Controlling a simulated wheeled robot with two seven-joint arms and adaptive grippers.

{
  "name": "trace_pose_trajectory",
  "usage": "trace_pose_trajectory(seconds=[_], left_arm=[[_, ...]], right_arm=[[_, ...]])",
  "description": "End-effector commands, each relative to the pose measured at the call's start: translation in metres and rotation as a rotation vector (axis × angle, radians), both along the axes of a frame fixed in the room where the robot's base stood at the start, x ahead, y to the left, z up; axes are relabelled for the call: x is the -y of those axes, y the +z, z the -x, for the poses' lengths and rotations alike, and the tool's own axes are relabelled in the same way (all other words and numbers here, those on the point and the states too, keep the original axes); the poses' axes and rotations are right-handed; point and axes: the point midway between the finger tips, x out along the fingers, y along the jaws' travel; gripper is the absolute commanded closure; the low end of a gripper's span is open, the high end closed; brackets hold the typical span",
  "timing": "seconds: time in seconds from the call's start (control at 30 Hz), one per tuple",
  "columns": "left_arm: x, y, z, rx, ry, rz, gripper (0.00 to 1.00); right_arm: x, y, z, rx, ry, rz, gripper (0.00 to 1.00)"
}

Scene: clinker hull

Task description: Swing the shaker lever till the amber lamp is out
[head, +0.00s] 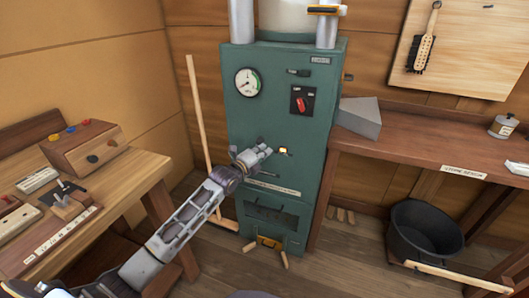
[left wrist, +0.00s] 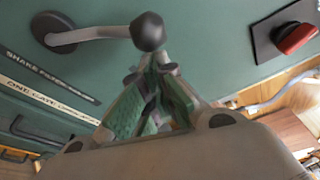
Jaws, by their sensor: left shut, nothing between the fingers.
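The green cabinet (head: 285,70) stands at the back wall. Its small amber lamp (head: 284,150) looks lit, just right of my left gripper (head: 262,147). In the left wrist view the shaker lever (left wrist: 90,34) is a grey arm on a round pivot, ending in a dark ball knob (left wrist: 148,31). My left gripper, also in that view (left wrist: 150,66), is shut and empty, its fingertips just below the knob; I cannot tell if they touch. In the head view the lever is hidden behind my gripper. My right gripper is out of view.
A red rotary switch (head: 301,104) and a dial gauge (head: 248,82) sit above on the cabinet. A wooden bench (head: 125,180) is at left, another (head: 430,150) at right. A black tub (head: 425,230) stands on the floor. A pole (head: 198,120) leans beside the cabinet.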

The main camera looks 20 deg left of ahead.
Motion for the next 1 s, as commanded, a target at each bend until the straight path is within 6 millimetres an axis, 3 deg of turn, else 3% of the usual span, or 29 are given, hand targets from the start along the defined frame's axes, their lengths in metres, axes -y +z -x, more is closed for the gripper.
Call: trace_pose_trajectory(seconds=[0.7, 1.0], left_arm=[[-0.01, 0.009, -0.001, -0.002, 0.001, 0.081, 1.0], [-0.024, 0.02, -0.001, -0.006, 0.0, 0.205, 1.0]], right_arm=[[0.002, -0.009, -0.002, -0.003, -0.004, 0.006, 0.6], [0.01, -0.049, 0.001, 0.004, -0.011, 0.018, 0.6]])
